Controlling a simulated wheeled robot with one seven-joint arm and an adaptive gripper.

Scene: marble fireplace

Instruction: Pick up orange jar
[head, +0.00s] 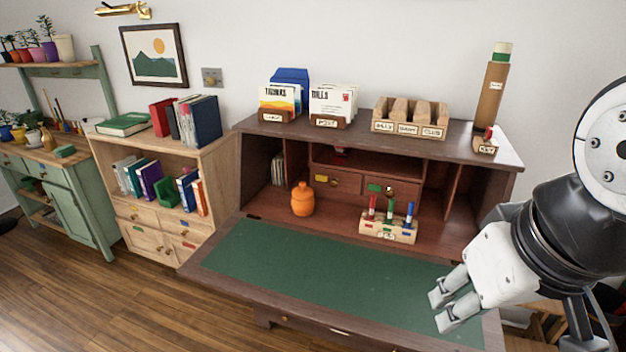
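The orange jar (302,200) stands upright inside the dark wooden desk, at the left of its open interior just behind the green writing surface. It has a rounded body and a narrower top. My gripper (437,311) is at the lower right, above the right part of the writing surface, well to the right of and nearer than the jar. Its two fingers are apart with a gap between them, and nothing shows in it.
A wooden holder (388,230) with red, blue and green markers stands right of the jar. The green writing surface (310,270) is clear. Card holders, a compartment box (409,118) and a tall tube (491,95) stand on the desk top. A bookcase (165,190) stands left.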

